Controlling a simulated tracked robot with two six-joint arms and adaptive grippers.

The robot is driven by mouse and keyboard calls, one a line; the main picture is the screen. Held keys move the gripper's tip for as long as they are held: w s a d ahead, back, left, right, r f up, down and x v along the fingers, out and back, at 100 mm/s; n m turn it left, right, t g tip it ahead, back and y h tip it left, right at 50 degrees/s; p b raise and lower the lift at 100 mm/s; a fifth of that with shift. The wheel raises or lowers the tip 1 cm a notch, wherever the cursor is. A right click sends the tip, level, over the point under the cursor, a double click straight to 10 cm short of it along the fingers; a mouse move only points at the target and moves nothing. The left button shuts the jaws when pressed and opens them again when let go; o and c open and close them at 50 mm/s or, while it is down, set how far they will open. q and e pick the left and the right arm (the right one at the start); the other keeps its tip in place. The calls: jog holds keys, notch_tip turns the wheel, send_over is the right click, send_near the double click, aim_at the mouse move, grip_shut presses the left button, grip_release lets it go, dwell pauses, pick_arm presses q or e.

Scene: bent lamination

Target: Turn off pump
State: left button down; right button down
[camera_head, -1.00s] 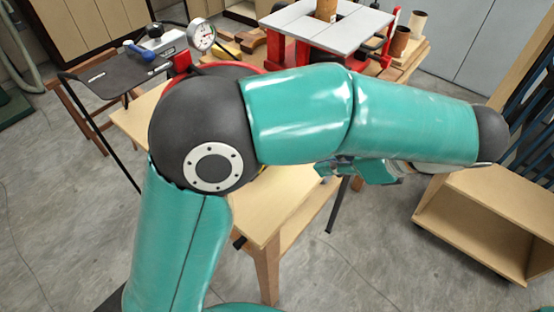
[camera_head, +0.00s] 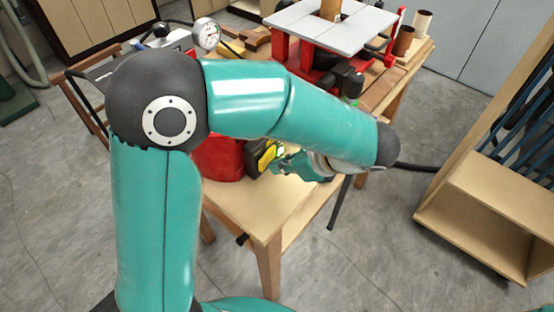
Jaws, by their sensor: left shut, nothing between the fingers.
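The pump (camera_head: 172,40) seems to be the pale unit on a dark stand at the upper left, partly hidden behind my left arm. A white round gauge (camera_head: 207,34) with a red mark stands beside it. I cannot make out a switch or its state. My left gripper (camera_head: 283,163) is shut and empty below my forearm, pointing left over the wooden table (camera_head: 262,205). It is close to a yellow and black item (camera_head: 262,156); I cannot tell whether they touch. My right gripper is not in view.
A red container (camera_head: 218,160) stands on the table, partly behind my arm. A grey-topped red machine (camera_head: 330,28) is at the back, with brown and white cylinders (camera_head: 422,20) near it. A wooden shelf unit (camera_head: 500,200) stands at the right. The floor between is mostly clear.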

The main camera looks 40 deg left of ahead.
pick_arm(q)
jog(key=shift+a, duration=0.4)
jog(key=shift+s+a+m+t, duration=0.15)
jog(key=shift+a+m+t, duration=0.15)
jog(key=shift+m, duration=0.1)
jog(key=shift+d+r, duration=0.1)
